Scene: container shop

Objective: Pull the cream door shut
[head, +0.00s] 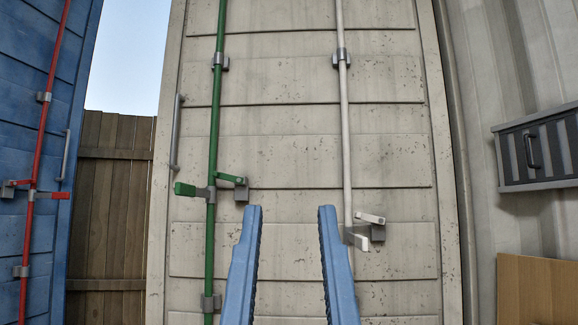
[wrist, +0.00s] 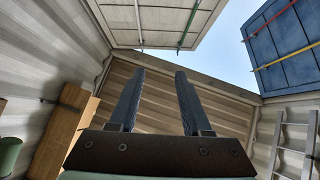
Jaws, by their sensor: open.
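The cream door (head: 290,150) fills the middle of the head view, with its panelled face toward me. It bears a green bar (head: 215,130), a white bar (head: 344,120) and a grey upright pull handle (head: 176,132) near its left edge. A green lever (head: 190,190) and a white lever (head: 369,217) stick out from the bars. In the wrist view the cream door (wrist: 160,22) shows at the top. My gripper (head: 290,212) is open and empty, its two blue fingers in front of the door's lower middle, right of the handle. In the wrist view my gripper (wrist: 160,74) also shows nothing between its fingers.
A blue door (head: 35,110) with a red bar stands at the left, with a wooden fence (head: 108,200) and sky in the gap. A grey wall box (head: 540,150) and a brown board (head: 538,290) are at the right. A ladder (wrist: 292,145) shows in the wrist view.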

